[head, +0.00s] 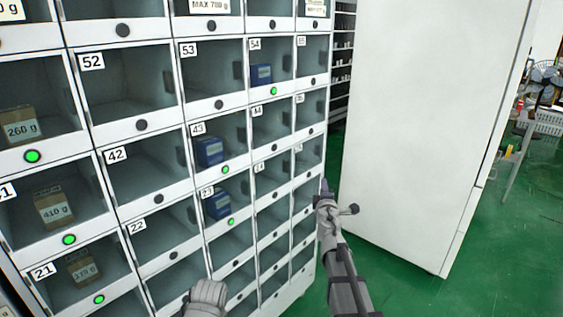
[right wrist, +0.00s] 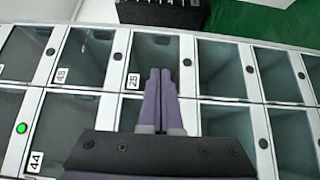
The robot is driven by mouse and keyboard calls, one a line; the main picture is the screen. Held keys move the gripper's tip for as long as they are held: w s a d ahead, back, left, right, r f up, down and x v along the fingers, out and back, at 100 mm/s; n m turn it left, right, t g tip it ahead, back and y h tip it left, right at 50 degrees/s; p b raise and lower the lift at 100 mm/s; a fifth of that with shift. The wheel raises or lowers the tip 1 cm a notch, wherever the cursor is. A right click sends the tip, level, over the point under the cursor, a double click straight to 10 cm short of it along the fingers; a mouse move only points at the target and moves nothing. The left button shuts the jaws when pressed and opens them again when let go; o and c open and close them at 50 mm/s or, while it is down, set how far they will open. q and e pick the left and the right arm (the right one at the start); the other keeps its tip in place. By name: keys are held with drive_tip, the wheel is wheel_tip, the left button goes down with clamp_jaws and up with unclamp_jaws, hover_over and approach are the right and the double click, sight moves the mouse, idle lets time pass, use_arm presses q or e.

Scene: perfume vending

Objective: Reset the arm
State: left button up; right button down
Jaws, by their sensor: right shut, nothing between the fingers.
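My right gripper (head: 325,187) is in front of the right edge of the locker cabinet (head: 141,125). Its purple fingers also show in the right wrist view (right wrist: 160,78). They lie side by side, shut and empty, over the cabinet's doors. A grey rounded part of my own body shows at the bottom of the head view. My left gripper is not in view.
Compartments hold brown weight-labelled boxes (head: 53,207) at the left and blue boxes (head: 210,152) near the middle. Several buttons glow green. A tall white panel (head: 430,110) stands right of my right arm. Green floor (head: 400,285) is clear at the lower right.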

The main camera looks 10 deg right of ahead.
drive_tip(key=s+a+f+m+g, duration=1.05)
drive_tip(key=s+a+f, duration=0.35)
drive_tip(key=s+f, duration=0.25)
drive_tip(key=s+a+f+g+y, duration=0.2)
drive_tip(key=s+a+f+g, duration=0.1)
drive_tip(key=s+a, duration=0.5)
drive_tip(key=s+a+f+g+y, duration=0.2)
drive_tip(key=s+a+g, duration=0.3)
drive_tip(key=s, duration=0.6)
wheel_tip(320, 180, up, 15)
drive_tip(key=a+t+p, duration=0.1)
drive_tip(key=p, duration=1.4)
drive_tip(key=shift+w, duration=0.25)
drive_tip(key=shift+a, duration=0.1)
